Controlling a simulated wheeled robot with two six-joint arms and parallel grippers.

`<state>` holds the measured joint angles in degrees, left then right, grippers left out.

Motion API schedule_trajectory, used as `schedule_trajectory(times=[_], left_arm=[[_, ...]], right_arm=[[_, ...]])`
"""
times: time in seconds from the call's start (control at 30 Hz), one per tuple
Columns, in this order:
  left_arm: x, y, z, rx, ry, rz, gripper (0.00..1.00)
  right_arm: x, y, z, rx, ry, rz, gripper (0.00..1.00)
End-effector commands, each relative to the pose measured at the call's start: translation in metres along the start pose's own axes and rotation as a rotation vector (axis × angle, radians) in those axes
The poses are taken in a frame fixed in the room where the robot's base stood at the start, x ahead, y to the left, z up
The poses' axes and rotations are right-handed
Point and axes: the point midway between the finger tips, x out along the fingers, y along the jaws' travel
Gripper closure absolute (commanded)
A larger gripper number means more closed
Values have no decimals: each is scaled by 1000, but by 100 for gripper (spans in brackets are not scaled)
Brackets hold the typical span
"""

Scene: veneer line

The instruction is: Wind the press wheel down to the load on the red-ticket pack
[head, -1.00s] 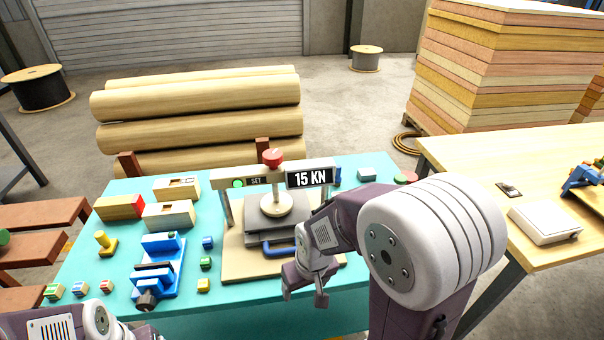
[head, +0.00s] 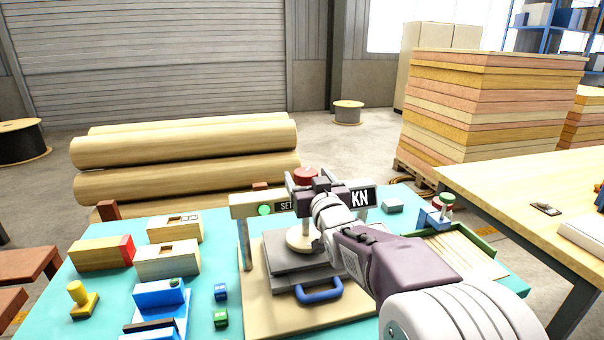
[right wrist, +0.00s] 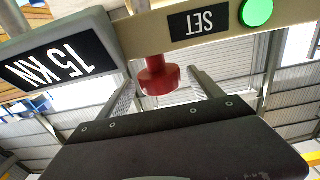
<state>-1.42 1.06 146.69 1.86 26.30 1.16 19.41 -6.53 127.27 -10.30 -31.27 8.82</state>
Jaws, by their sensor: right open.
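The red press wheel (head: 306,174) stands on top of the press crossbar (head: 242,206). It also shows in the right wrist view (right wrist: 157,79). My right gripper (head: 306,186) is open at the wheel; in the wrist view the wheel appears between the fingers, with a gap on each side. The load display reads 15 KN in the wrist view (right wrist: 48,66); in the head view my gripper hides its number. A green lamp (head: 264,210) is beside the SET label. A round pale presser rests over grey plates (head: 277,262). No red ticket is discernible on a pack there. My left gripper is out of view.
Wooden blocks, one red-ended (head: 105,253), lie at the table's left. A yellow knob piece (head: 82,298), blue fixture (head: 160,298) and small blocks stand in front. A green-edged tray (head: 455,252) is at the right. The blue handle (head: 319,292) projects from the press front.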

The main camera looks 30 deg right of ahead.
Motion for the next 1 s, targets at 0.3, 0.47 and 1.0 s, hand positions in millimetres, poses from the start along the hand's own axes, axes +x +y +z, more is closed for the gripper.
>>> schedule_trajectory(times=[0.3,0.47,1.0], left_arm=[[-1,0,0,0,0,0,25],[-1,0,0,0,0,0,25],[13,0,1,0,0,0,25]], right_arm=[[41,0,1,0,-2,0,25],[42,0,1,0,-2,0,25],[42,1,2,-2,7,44,87]])
